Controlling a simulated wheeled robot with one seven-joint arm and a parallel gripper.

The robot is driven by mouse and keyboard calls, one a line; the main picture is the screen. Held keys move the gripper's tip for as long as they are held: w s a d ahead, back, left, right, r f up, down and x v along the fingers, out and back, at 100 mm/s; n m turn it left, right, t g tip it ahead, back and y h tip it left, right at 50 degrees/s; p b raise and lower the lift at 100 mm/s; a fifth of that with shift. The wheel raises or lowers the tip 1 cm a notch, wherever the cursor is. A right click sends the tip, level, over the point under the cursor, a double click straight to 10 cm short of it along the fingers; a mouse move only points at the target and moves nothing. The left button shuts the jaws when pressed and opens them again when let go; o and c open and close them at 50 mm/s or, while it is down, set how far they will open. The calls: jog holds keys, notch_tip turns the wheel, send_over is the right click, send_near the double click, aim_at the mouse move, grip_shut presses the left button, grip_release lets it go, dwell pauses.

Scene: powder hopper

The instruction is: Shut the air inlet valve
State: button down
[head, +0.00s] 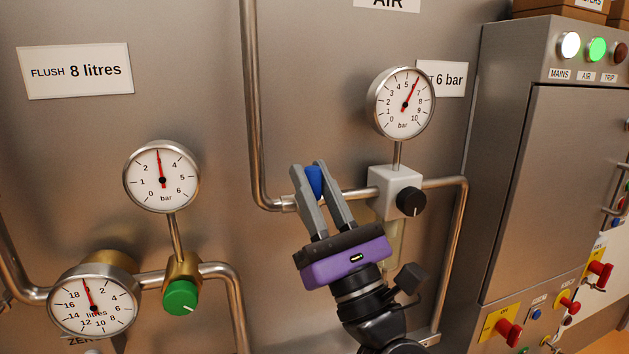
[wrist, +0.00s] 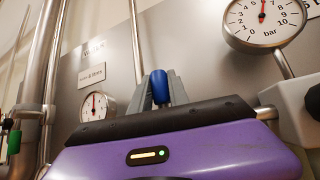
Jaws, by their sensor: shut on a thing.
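My gripper (head: 314,192) reaches up to the pipe left of the right-hand regulator. Its grey fingers are shut on a blue handle (head: 315,181), which looks like the air inlet valve's handle. In the wrist view the blue handle (wrist: 160,86) stands upright between the fingertips. The valve body and the pipe behind it are mostly hidden by the fingers.
The grey regulator block (head: 384,191) with a black knob (head: 411,202) is close right of my gripper. At left are a green knob (head: 180,297), a bar gauge (head: 161,177) and a litres gauge (head: 93,301). A control cabinet (head: 560,150) with a lit green lamp (head: 597,50) stands at right.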

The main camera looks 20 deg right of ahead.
aim_at(317, 197)
dwell(0.4)
jog(key=c, duration=1.3)
grip_release()
jog(key=shift+o, duration=0.2)
jog(key=b+v, duration=0.3)
jog(key=v, duration=0.3)
jog(key=shift+s+f+b, duration=0.1)
jog(key=shift+f+b, duration=0.25)
jog(key=shift+f, duration=0.05)
jog(key=shift+s+d+f, duration=0.15)
jog(key=shift+s+f, duration=0.15)
jog(key=shift+s, duration=0.25)
